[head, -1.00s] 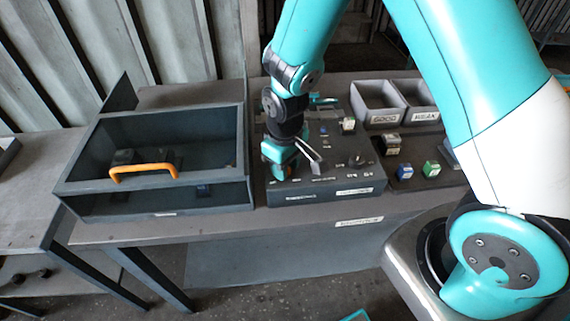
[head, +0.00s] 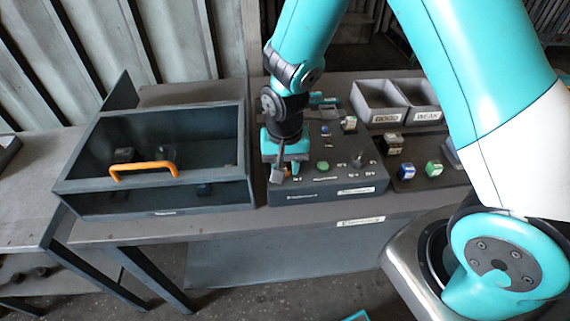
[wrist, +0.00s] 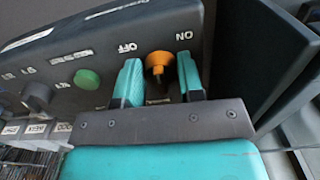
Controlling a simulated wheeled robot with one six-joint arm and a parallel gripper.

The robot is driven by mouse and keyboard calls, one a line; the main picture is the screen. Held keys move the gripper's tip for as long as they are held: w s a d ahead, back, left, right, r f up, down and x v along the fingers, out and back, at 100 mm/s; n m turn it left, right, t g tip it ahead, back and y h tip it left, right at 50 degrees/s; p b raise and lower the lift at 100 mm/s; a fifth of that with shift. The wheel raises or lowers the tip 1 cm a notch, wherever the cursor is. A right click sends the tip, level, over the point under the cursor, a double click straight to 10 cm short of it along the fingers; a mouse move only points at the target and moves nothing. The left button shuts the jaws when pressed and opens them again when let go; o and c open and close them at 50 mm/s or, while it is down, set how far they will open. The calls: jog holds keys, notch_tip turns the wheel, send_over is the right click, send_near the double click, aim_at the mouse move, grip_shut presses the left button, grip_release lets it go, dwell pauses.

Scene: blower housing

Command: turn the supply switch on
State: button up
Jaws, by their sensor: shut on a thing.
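The supply switch is an orange knob (wrist: 158,62) on the dark sloping control box (wrist: 40,55), with OFF and ON labels to either side of it in the wrist view. My gripper (wrist: 160,80) has its two teal fingers on opposite sides of the knob and is shut on it. Which way the knob points is not clear. In the head view my gripper (head: 284,172) is low over the front left of the control box (head: 345,186), and it mostly hides the knob.
A green button (wrist: 87,79) sits beside the switch, with small toggles further along the panel. A dark case with an orange handle (head: 144,168) stands left of the box. Grey bins (head: 381,115) and small colored blocks (head: 433,168) are to the right.

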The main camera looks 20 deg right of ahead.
jog(key=m, duration=0.4)
jog(key=shift+w+m, duration=0.15)
jog(key=shift+m, duration=0.15)
jog(key=shift+a+m, duration=0.1)
jog(key=shift+m, duration=1.7)
jog(key=shift+w, duration=0.1)
jog(key=o, duration=0.9)
jog(key=shift+r, duration=0.1)
notch_tip(320, 180, up, 17)
jog(key=shift+r+b, duration=0.15)
jog(key=shift+b, duration=0.95)
